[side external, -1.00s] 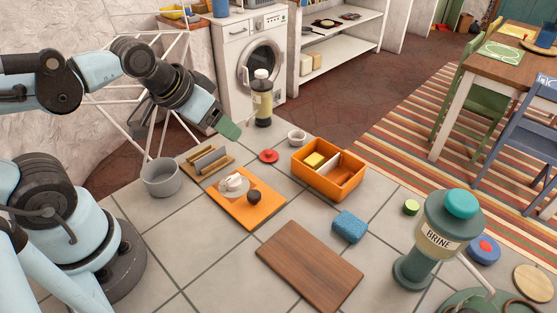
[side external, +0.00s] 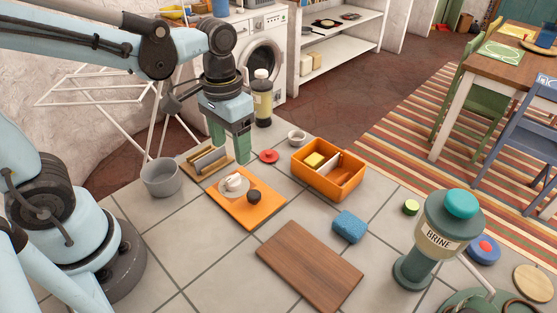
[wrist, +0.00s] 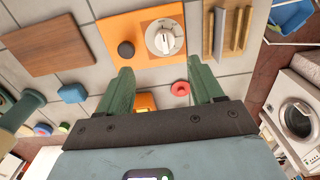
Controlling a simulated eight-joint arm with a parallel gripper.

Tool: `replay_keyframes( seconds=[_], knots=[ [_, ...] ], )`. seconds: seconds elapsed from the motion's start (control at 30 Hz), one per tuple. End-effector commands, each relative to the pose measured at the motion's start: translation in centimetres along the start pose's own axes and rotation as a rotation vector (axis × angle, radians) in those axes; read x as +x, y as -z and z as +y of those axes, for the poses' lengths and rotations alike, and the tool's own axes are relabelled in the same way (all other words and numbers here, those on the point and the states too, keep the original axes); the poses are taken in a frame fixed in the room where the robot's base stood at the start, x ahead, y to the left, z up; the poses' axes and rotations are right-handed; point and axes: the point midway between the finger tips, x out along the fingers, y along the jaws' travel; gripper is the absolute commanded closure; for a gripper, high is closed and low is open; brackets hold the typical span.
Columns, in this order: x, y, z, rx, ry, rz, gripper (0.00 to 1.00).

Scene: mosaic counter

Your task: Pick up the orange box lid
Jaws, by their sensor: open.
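The orange box lid (side external: 268,211) lies flat on the tiled counter, a thin orange panel with a dark round knob (side external: 254,196). A white dial-like object (side external: 234,182) rests on its far left part. The lid (wrist: 115,28) also shows at the top of the wrist view, with the knob (wrist: 126,49) and the white object (wrist: 165,38) on it. The open orange box (side external: 350,184) stands to the right, holding a yellow block and a pale divider. My gripper (side external: 229,150) is open and empty, pointing down above the counter beyond the lid's far edge. Its green fingers show in the wrist view (wrist: 163,75).
A wooden rack (side external: 222,170) and grey pot (side external: 161,178) stand left of the lid. A red ring (side external: 269,156) and a bottle (side external: 262,100) are behind. A brown board (side external: 310,266) and blue sponge (side external: 350,227) lie nearer, with bare tiles between.

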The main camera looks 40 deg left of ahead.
Motion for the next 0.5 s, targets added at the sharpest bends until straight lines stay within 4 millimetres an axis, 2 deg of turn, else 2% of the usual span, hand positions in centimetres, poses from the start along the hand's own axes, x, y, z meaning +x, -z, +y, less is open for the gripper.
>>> replay_keyframes(
  seconds=[0.2, 0.5],
  knots=[
    [2.5, 0.1, 0.0, 0.000, 0.000, 0.001, 0.34],
    [3.8, 0.0, -0.1, 0.000, 0.000, 0.002, 0.34]
  ],
)
